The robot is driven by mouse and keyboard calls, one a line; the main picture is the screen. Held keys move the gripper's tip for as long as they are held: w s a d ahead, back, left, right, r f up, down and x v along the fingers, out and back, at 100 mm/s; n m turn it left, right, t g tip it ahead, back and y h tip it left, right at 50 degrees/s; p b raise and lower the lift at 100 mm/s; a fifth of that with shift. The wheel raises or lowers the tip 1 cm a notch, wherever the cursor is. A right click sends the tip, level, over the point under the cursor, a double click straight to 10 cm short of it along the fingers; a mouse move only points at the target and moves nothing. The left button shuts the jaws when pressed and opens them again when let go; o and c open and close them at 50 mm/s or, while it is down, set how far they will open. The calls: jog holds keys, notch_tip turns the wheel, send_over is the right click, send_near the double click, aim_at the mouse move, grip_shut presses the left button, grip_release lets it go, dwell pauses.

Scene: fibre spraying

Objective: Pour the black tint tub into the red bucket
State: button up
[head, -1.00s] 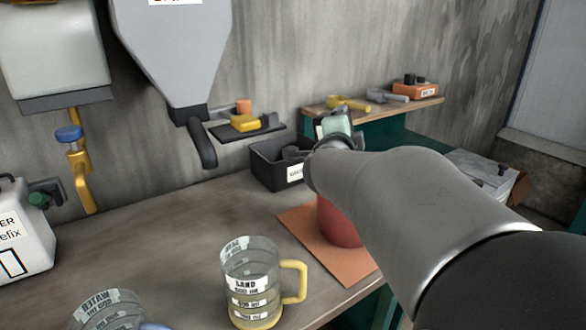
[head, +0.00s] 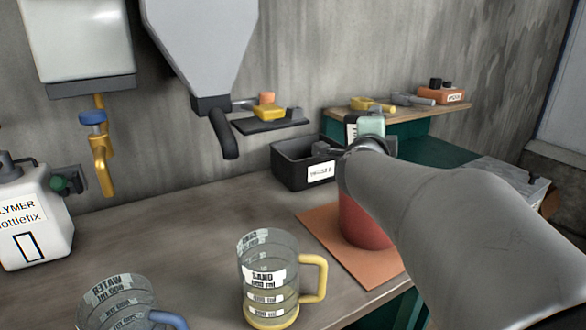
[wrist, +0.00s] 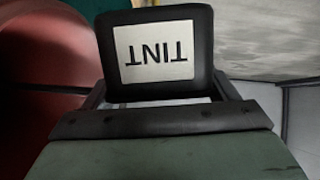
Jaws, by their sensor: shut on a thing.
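The black tint tub (wrist: 160,52) fills the upper middle of the wrist view, its white TINT label upside down in that picture. My gripper (wrist: 160,98) is shut on it, one finger at each side. In the head view the tub (head: 351,130) shows as a small dark piece with a white patch beside my pale green gripper (head: 371,127), above the bench. The red bucket (head: 362,226) stands on an orange mat, partly hidden behind my arm. It also shows at the left of the wrist view (wrist: 40,100). Its opening is hidden in the head view.
A clear SAND jug (head: 266,278) with a yellow handle stands in front of the mat (head: 335,245). A WATER jug (head: 115,305) is at front left. A black labelled bin (head: 290,170) stands behind the bucket. A hopper spout (head: 225,135) hangs above the bench.

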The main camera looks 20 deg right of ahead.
jog(key=shift+s+d+m+h+b, duration=0.1)
jog(key=shift+s+m+h+b, duration=0.2)
jog(key=shift+m+b, duration=0.8)
jog(key=shift+n+b, duration=0.35)
jog(key=shift+n, duration=0.05)
dwell(1.1)
